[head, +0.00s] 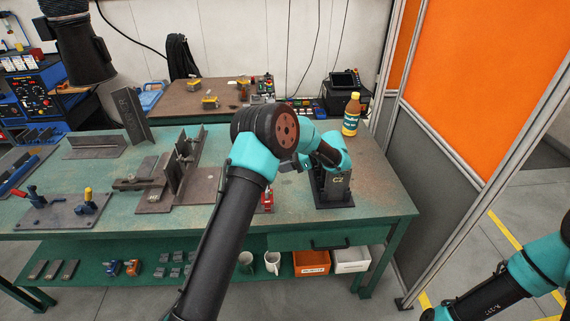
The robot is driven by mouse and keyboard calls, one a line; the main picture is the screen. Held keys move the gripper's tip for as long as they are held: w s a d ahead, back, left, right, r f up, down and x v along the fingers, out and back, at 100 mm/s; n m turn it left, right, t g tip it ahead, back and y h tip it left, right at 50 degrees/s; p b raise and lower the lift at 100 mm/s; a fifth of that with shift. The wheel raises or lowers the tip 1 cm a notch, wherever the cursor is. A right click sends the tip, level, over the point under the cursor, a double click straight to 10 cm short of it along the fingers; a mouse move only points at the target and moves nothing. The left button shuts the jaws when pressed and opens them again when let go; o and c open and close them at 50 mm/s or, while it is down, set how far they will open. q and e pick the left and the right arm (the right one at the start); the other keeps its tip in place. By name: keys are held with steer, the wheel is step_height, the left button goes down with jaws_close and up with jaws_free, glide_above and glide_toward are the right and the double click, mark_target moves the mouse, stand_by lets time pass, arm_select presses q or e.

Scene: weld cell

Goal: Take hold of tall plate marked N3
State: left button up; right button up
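A tall dark plate (131,116) stands tilted at the back left of the green workbench (385,205). It has faint marks near its top that are too small to read. My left arm reaches up across the middle of the bench and bends right at its teal wrist. Its fingers are not clearly shown, and I cannot tell whether they are open or shut. The wrist is over a dark upright piece with a light mark (338,188) at the bench's right, well away from the tall plate. My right arm shows at the lower right; its gripper is out of view.
Dark angled plates (186,165) stand left of my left arm. A bottle (352,115) stands at the back right. An orange and grey partition (455,130) borders the right side.

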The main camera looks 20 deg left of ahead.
arm_select(q)
steer(key=x, duration=0.7)
steer(key=shift+s+a, duration=0.15)
steer(key=shift+a, duration=0.1)
steer(key=shift+f, duration=0.15)
jaws_close()
stand_by(0.6)
